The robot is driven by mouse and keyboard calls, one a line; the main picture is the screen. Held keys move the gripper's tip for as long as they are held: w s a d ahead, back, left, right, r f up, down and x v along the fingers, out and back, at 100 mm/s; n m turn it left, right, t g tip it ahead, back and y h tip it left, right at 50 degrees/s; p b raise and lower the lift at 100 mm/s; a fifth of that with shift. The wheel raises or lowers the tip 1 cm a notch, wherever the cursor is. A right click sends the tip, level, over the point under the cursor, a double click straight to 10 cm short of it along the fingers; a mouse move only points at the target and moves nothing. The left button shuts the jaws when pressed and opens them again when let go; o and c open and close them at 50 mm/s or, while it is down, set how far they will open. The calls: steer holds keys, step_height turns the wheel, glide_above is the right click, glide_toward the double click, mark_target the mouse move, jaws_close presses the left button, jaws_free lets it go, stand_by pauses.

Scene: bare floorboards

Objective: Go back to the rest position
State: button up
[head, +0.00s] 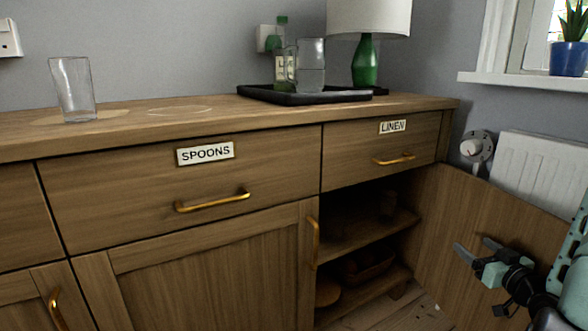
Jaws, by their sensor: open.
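My gripper (474,248) is at the lower right of the head view, in front of the open cupboard door (440,225). Its two fingers are apart with nothing between them, and they point left. It is clear of the worktop and the drawers. The arm comes in from the right edge.
The wooden sideboard (130,245) has shut drawers labelled SPOONS (206,153) and LINEN (392,126). Dim items sit on its open shelves. A glass (73,88), a black tray (258,93) with bottle and glassware, and a lamp (366,62) stand on top. A radiator (545,165) is at right.

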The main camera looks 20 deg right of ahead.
steer(key=w+a+r+n+g+y+p, duration=0.35)
steer(key=w+a+n+g+y, duration=0.2)
steer(key=w+a, duration=1.1)
steer(key=s+a+r+n+g+p, duration=0.1)
steer(key=s+a+r+g, duration=0.3)
steer(key=a, duration=0.6)
steer(key=s+a+r+n+g+p, duration=0.1)
steer(key=s+a+r+g, duration=0.1)
steer(key=s+a, duration=0.6)
steer(key=s+a+r+n+g+p, duration=0.2)
steer(key=s+a+r, duration=0.1)
steer(key=a, duration=0.9)
steer(key=s+a+r+n+g+p, duration=0.1)
steer(key=s+a+r+g, duration=0.15)
steer(key=s, duration=0.45)
steer(key=s+a+r+g, duration=0.1)
steer(key=s+a+r, duration=0.15)
steer(key=s, duration=0.35)
step_height(320, 180, up, 37)
steer(key=p, duration=3.8)
